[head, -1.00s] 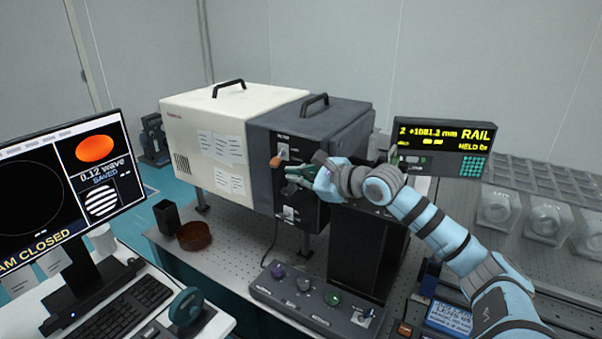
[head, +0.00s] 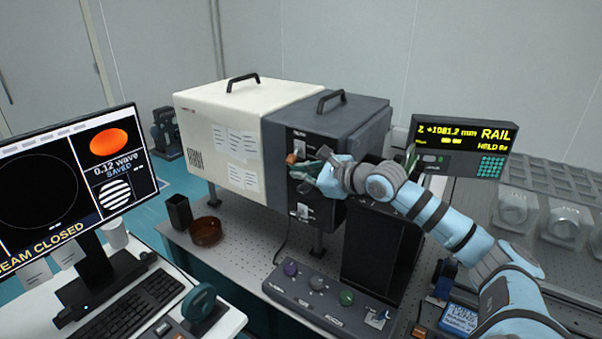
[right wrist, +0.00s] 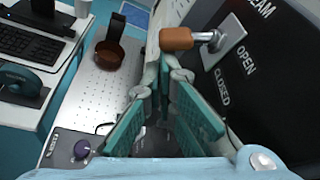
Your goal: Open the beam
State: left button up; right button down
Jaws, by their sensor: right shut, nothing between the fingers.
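The beam lever (head: 292,158) has an orange-brown handle and sits on the dark front panel of the box. In the right wrist view the lever (right wrist: 178,38) sticks out from a light plate (right wrist: 225,42) beside the words OPEN and CLOSED. My right gripper (head: 305,174) is at the panel, just below and right of the handle. In the right wrist view its teal fingers (right wrist: 172,75) are shut and empty, with the handle beyond their tips. Whether they touch it I cannot tell. The monitor (head: 75,195) reads CLOSED. My left gripper is not in view.
The cream and dark grey box (head: 222,140) stands on the perforated optical table (head: 240,240). A knob console (head: 325,300) lies below the panel. A brown dish (head: 206,232) and black cup (head: 179,212) stand left.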

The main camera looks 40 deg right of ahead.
jog(key=shift+s+a+r+m, duration=0.1)
jog(key=shift+a+r+m, duration=0.1)
jog(key=shift+m, duration=0.2)
jog(key=r+m+y+p, duration=0.1)
jog(key=m, duration=0.1)
jog(key=a+m+y+p, duration=0.1)
jog(key=r+m+g+y+p, duration=0.1)
jog(key=m+p, duration=0.1)
jog(key=shift+s+a+r+m+y, duration=0.3)
dwell(0.3)
jog(key=shift+s+a+r+p, duration=0.2)
jog(key=shift+a+r+p, duration=0.15)
jog(key=shift+a+p, duration=0.4)
